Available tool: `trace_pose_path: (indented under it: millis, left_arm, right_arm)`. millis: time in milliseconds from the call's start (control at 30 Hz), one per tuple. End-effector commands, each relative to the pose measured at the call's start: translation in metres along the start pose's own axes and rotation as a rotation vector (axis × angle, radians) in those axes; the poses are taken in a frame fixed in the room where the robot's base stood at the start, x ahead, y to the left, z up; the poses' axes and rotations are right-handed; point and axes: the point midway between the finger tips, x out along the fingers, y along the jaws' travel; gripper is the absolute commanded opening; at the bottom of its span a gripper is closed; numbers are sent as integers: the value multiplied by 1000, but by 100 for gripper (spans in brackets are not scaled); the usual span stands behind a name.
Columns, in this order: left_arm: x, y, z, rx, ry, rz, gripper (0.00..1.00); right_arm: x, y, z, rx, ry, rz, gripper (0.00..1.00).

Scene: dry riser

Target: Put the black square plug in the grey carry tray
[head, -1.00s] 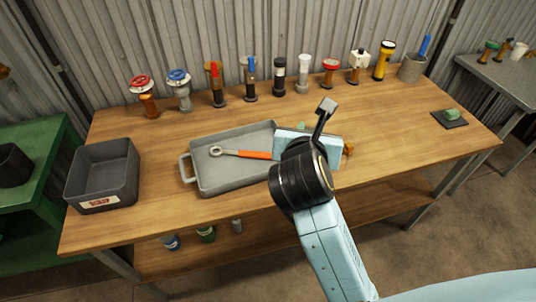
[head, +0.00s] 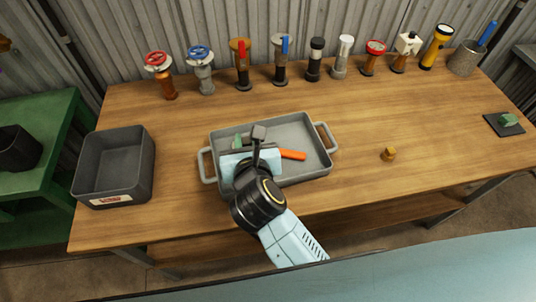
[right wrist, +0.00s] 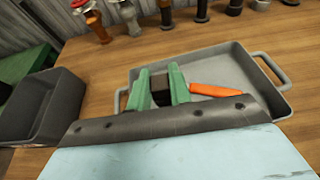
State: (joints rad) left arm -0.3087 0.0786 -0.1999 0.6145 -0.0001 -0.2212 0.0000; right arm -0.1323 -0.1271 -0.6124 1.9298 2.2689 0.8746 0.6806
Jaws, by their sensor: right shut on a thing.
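The grey carry tray (head: 318,165) lies on the wooden bench, with a handle at each end. It also shows in the right wrist view (right wrist: 245,70). My right gripper (right wrist: 162,84) has green fingers shut on the black square plug (right wrist: 160,91), over the tray's left part. In the head view the right gripper (head: 248,141) hides the plug. I cannot tell whether the plug touches the tray floor. An orange-handled tool (head: 293,154) lies in the tray, just right of the gripper, its other end hidden. My left gripper is not in view.
A dark grey bin (head: 115,170) stands left of the tray. A row of valves, fittings and a yellow torch (head: 437,46) lines the back. A small brass piece (head: 388,154) lies right of the tray. A black mat (head: 494,125) with a green item is far right.

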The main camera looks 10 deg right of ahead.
Motion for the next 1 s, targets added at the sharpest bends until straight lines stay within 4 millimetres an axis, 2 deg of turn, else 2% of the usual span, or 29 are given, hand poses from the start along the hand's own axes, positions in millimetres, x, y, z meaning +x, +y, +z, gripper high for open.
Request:
trace_pose_path:
  millis: [33, 100, 200, 400, 533, 667, 867, 1000]
  left_arm:
    - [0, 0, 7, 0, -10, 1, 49]
    - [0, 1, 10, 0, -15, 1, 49]
    - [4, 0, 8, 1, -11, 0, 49]
    - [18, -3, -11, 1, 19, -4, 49]
    - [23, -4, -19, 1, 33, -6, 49]
    - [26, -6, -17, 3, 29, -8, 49]
    - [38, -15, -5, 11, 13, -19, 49]
    - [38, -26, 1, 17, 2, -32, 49]
  right_arm:
    - [-1, 13, -10, -9, 3, 35, 0]
    - [-3, 26, -18, -15, 2, 71, 0]
    - [-1, 36, -32, -21, 2, 97, 0]
    - [13, 38, -69, -22, 2, 101, 0]
    - [18, 38, -81, -20, 1, 100, 0]
    - [21, 37, -89, -21, 0, 100, 0]
    - [32, 38, -116, -21, 1, 99, 0]
    - [32, 38, -117, -19, -1, 99, 0]
